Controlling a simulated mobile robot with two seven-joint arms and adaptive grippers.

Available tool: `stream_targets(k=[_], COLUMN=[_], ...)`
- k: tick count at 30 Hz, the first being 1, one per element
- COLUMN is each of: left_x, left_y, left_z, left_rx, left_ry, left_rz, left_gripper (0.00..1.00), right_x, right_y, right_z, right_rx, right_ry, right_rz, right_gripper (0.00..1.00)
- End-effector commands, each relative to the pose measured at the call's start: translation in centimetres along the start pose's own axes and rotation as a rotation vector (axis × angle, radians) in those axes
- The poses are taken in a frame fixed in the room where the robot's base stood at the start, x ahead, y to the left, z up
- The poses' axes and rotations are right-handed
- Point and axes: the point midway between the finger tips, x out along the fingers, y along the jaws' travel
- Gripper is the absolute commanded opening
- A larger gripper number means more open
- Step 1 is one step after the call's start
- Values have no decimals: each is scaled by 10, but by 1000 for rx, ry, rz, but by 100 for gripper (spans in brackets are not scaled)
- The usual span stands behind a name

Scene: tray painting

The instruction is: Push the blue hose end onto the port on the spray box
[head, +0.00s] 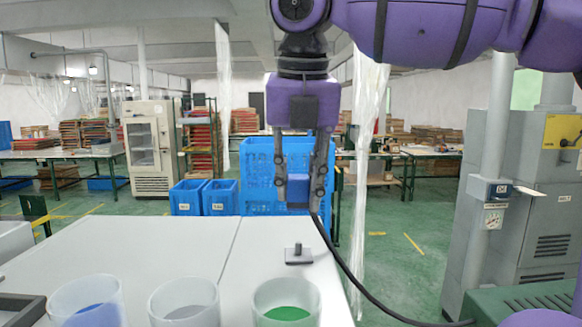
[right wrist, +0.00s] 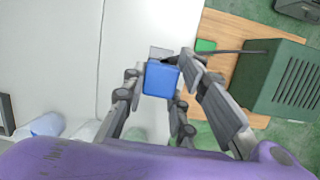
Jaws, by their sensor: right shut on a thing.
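The blue hose end (head: 298,190) is a small blue block held between the fingertips of my right gripper (head: 300,192), above the far part of the white table. It also shows between the fingers in the right wrist view (right wrist: 161,79). A black hose (head: 350,275) hangs from it and curves down to the right. Below the gripper, apart from the hose end, a small grey plate with a dark upright stub (head: 298,254) sits on the table; I cannot tell for sure whether this is the spray box port. My left gripper is not in view.
Three translucent cups, with blue (head: 85,300), grey (head: 185,300) and green (head: 286,300) contents, stand along the near table edge. A dark tray (head: 22,308) is at lower left. A green vented box (right wrist: 275,78) stands right of the table. The table's middle is clear.

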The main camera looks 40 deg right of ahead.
Motion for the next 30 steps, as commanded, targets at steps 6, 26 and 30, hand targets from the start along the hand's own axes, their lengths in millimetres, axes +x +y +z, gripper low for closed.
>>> stream_targets(k=[6, 26, 30], left_x=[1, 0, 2], left_y=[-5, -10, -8], left_z=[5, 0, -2], left_rx=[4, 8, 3], left_ry=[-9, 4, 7], left_rz=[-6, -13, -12], left_gripper=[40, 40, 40], right_x=[12, 56, 57], right_y=[-3, -4, -4], right_z=[2, -10, -10], right_rx=[-33, -31, -30], right_ry=[3, 2, 2], right_rz=[-1, 1, 0], right_gripper=[3, 3, 3])
